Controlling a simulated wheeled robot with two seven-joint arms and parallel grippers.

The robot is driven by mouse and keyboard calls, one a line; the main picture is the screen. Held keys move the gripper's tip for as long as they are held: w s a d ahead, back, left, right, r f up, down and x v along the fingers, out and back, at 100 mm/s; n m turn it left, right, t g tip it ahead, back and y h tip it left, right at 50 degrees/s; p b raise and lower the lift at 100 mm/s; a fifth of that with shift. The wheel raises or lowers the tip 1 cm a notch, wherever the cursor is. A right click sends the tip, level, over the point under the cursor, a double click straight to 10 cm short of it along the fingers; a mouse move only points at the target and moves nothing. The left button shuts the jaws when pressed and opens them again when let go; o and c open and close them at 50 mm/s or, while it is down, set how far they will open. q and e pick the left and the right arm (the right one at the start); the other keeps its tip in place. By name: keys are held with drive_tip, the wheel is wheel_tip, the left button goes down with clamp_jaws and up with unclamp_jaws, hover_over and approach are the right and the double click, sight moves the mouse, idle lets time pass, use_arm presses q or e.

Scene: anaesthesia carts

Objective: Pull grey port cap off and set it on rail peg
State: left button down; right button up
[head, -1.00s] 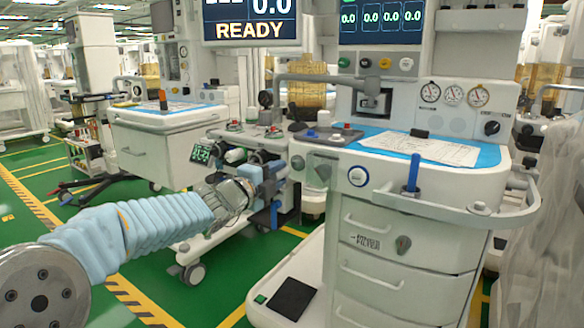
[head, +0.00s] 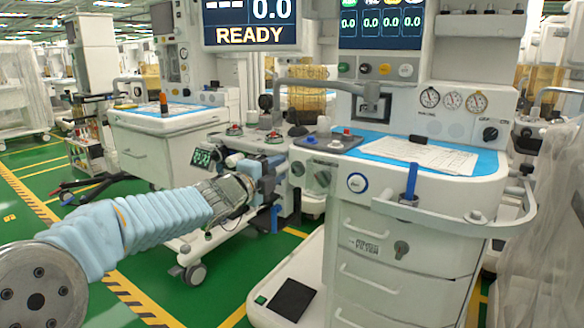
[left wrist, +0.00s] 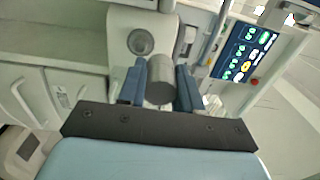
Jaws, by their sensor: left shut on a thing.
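My left gripper (head: 270,174) is beside the left side of the near white cart (head: 375,285). In the left wrist view its two blue fingers (left wrist: 160,84) are shut on the grey port cap (left wrist: 160,80), a short dark grey cylinder. The cap's far end points toward a white panel; I cannot tell whether it touches it. In the head view the cap is not clearly visible behind the fingers. My right gripper is not in view.
A round grey fitting (left wrist: 141,41) is just beyond the fingers in the wrist view. Papers (head: 420,153) lie on the cart's blue top. A second cart (head: 165,135) stands behind at left. Green floor is open at lower left.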

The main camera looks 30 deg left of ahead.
use_arm(q)
drive_tip(key=shift+r+p, duration=1)
drive_tip(key=shift+r, duration=0.4)
drive_tip(key=shift+r+p, duration=1.85)
drive_tip(key=shift+r, duration=0.3)
drive_tip(key=shift+f, duration=0.1)
